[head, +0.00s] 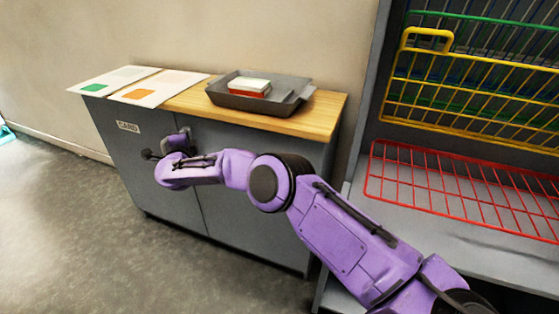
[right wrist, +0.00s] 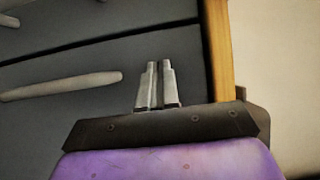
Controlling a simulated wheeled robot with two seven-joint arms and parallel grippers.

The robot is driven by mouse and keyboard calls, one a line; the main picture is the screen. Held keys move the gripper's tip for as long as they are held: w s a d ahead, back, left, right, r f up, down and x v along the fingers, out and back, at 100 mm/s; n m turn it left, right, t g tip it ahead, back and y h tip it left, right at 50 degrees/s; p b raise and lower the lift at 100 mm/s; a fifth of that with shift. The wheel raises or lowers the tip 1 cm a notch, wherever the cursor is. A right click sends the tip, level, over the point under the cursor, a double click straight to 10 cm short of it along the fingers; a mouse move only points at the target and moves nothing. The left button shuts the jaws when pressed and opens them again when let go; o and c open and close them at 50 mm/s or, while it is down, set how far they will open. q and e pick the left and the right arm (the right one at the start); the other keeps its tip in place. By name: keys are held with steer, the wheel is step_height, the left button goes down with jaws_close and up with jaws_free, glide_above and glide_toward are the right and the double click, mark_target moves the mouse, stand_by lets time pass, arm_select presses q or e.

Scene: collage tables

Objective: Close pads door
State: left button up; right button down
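The grey cabinet's left door carries a label (head: 128,127) that seems to read "CARD". The right door (head: 240,225) shows no readable label and is partly hidden by my right arm. It looks flush with the left door, with a narrow dark seam between them in the right wrist view. My right gripper (head: 187,133) is at the upper front of the cabinet near that seam. In the right wrist view its fingers (right wrist: 155,85) are together and empty, in front of the right door; contact cannot be told. A bar handle (right wrist: 60,85) lies beside them. My left gripper is out of view.
A dark tray (head: 238,103) with a small box stack (head: 249,87) sits on the wooden top (head: 318,117). Sheets with green and orange patches (head: 118,78) lie at its left. A rack with a yellow basket (head: 400,95) and red grid (head: 450,190) stands right.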

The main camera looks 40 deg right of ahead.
steer(key=s+a+p, duration=0.2)
steer(key=s+a, duration=0.6)
steer(key=a, duration=0.4)
step_height(320, 180, down, 6)
steer(key=s+a+n+y, duration=0.2)
steer(key=n, duration=0.3)
steer(key=s+d+f+n+g+y, duration=0.25)
steer(key=s+d+f+n, duration=0.35)
steer(key=s+f, duration=0.6)
steer(key=s+d+f+n+g+y, duration=0.1)
steer(key=s+d+f+n+g, duration=0.45)
steer(key=s+f, duration=0.75)
steer(key=s+d+g, duration=0.2)
steer(key=s+d, duration=0.3)
steer(key=s, duration=0.4)
steer(key=s+d+g+h, duration=0.1)
steer(key=s+d+g, duration=0.1)
steer(key=s+d, duration=0.45)
steer(key=s+d+g, duration=0.1)
steer(key=s+d, duration=0.2)
steer(key=s, duration=0.7)
step_height(320, 180, up, 16)
steer(key=p, duration=1.7)
steer(key=shift+w+r+p, duration=0.15)
steer(key=shift+r+p, duration=0.05)
steer(key=shift+p, duration=0.1)
